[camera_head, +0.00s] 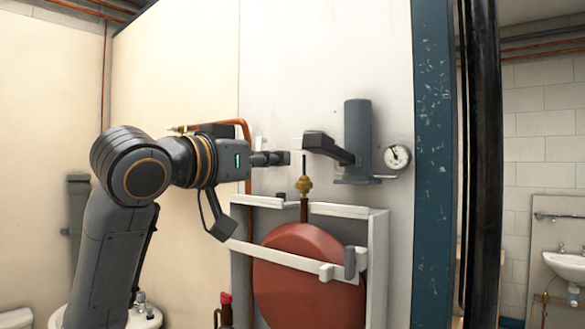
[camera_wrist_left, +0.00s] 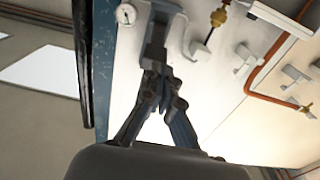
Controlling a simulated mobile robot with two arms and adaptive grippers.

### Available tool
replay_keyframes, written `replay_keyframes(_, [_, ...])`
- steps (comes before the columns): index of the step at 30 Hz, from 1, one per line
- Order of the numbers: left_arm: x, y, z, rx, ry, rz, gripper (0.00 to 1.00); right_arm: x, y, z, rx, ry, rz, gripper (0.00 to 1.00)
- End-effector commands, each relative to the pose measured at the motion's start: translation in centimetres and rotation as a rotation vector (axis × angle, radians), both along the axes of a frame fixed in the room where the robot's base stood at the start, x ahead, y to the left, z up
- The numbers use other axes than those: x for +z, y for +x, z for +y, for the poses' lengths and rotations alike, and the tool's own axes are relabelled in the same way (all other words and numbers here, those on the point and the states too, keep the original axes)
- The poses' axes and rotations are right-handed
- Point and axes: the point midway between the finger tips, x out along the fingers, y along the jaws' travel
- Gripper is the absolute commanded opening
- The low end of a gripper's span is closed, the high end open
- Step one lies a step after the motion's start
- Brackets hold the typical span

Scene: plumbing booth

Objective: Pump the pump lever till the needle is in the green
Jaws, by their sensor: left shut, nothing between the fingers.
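The dark grey pump (camera_head: 358,128) is fixed upright on the pale wall panel. Its lever (camera_head: 322,145) sticks out to the left, with a block-shaped handle at its end. The round white gauge (camera_head: 397,157) is right of the pump. Its dark needle is visible, but a green zone is too small to tell. The gauge also shows in the left wrist view (camera_wrist_left: 126,14). My left gripper (camera_head: 284,158) is shut and empty, just left of and slightly below the lever handle. Contact cannot be told. In the wrist view its fingers converge near the dark pump parts. My right gripper is not in view.
A red tank (camera_head: 298,278) in a white bracket frame (camera_head: 377,268) stands below the pump, with a brass fitting (camera_head: 304,186) above it. A copper pipe (camera_head: 243,128) runs left of my gripper. A blue post (camera_head: 434,200) bounds the panel at right.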

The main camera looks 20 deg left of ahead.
Motion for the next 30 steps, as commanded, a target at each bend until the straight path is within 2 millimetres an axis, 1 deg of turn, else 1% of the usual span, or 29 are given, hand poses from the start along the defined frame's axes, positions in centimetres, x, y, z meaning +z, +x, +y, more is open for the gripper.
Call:
replay_keyframes(1, [-0.3,-0.8,0.4,0.002,0.0,-0.003,0.0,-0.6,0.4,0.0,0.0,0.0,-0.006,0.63])
replay_keyframes(3, [-0.2,-1.5,0.7,0.001,-0.001,-0.003,0.0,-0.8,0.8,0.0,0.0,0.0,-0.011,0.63])
replay_keyframes(7, [-0.2,-2.2,0.9,0.001,-0.001,-0.003,0.0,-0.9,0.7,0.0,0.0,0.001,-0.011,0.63])
replay_keyframes(14, [-0.1,-2.3,1.0,0.0,-0.002,-0.001,0.0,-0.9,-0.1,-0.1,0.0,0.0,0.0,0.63])
replay_keyframes(30, [-0.1,-2.3,1.0,0.0,-0.002,-0.001,0.0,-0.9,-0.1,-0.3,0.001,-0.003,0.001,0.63])
